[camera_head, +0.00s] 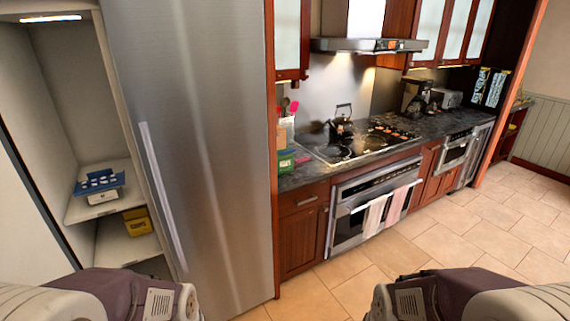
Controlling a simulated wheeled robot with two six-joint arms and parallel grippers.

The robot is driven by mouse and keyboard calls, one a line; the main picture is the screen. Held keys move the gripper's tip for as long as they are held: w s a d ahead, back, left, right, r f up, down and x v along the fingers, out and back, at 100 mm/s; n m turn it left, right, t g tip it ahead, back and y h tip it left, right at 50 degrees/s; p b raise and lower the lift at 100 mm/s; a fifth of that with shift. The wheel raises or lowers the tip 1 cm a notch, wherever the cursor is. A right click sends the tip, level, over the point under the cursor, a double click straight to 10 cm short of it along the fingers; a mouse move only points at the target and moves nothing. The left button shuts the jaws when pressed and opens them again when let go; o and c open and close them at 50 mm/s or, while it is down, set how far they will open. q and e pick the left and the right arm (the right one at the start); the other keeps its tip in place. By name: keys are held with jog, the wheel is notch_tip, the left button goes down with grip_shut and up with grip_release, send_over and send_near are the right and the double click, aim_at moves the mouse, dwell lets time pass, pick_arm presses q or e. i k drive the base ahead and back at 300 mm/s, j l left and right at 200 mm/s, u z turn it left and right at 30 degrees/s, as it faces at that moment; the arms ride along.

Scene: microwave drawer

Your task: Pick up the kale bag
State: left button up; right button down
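I cannot clearly make out a kale bag. A small green package (286,162) lies on the counter beside the tall steel refrigerator, too small to identify. Two upright bags or boxes with a blue and white pattern (490,87) stand at the far right end of the counter, and I cannot read them. Only parts of my two arms show along the bottom edge. Neither gripper is in view.
The steel refrigerator door (200,130) fills the left middle. Left of it, an open compartment holds a blue item (98,183) and a yellow box (138,222) on shelves. A cooktop (345,148) and an oven (370,205) with towels stand right. The tiled floor (460,235) is clear.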

aim_at(285, 163)
jog(key=i+l+u, duration=0.15)
jog(key=i+l, duration=0.25)
jog(key=i+l+u, duration=0.15)
jog(key=i+l, duration=0.25)
jog(key=i+l+u, duration=0.15)
jog(key=i+l, duration=0.25)
jog(key=l, duration=0.15)
jog(key=i+l+u, duration=0.15)
jog(key=i+l, duration=0.2)
jog(key=l, duration=0.2)
jog(key=i+l+u, duration=0.1)
jog(key=i+l, duration=0.2)
jog(key=l, duration=0.25)
jog(key=i+l+u, duration=0.15)
jog(key=i+l, duration=0.15)
jog(key=l, duration=0.35)
jog(key=i+l+u, duration=0.15)
jog(key=l, duration=0.45)
jog(key=i+l+u, duration=0.15)
jog(key=i+l, duration=0.2)
jog(key=l, duration=0.35)
